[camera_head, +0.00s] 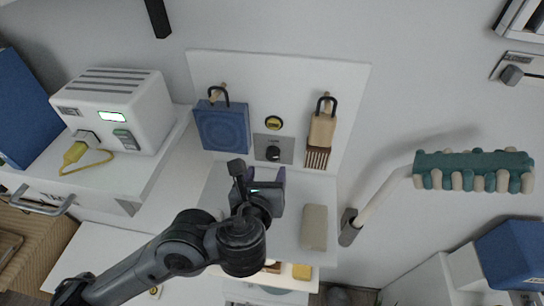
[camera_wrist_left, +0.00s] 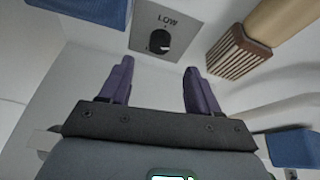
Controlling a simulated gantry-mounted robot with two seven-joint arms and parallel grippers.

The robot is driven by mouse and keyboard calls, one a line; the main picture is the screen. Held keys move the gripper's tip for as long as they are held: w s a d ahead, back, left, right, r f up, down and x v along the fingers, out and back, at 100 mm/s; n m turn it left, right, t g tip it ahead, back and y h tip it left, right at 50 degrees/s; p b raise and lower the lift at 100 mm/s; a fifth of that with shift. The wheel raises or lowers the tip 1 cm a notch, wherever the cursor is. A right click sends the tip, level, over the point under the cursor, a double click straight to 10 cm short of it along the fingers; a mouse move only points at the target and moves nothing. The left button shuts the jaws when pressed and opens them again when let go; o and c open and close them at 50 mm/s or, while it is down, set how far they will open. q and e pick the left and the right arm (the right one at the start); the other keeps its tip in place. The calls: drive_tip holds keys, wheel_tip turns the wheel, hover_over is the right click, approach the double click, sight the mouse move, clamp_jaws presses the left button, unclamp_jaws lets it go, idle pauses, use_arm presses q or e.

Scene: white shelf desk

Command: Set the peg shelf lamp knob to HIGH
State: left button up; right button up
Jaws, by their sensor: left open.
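The lamp knob (camera_head: 273,153) is a small black dial on a grey plate (camera_head: 260,143), low on the white peg panel. In the left wrist view the knob (camera_wrist_left: 159,40) sits under the word LOW on its plate (camera_wrist_left: 177,21). I cannot tell for sure where its pointer aims. My left gripper (camera_head: 266,174) is open, its purple fingers below the knob in the head view. In the wrist view the knob lies beyond the gap between the open fingertips (camera_wrist_left: 159,67), apart from them. My right gripper is not in view.
A blue square item (camera_head: 221,126) hangs left of the knob and a wooden brush (camera_head: 321,132) hangs right of it. A yellow round badge (camera_head: 273,122) is above. A beige block (camera_head: 314,228) lies on the shelf. A white box (camera_head: 115,105) with a yellow plug stands left.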

sight(272, 156)
use_arm(q)
drive_tip(key=b+x, duration=0.1)
drive_tip(key=x, duration=0.7)
drive_tip(key=shift+w, duration=0.1)
drive_tip(key=c, duration=1)
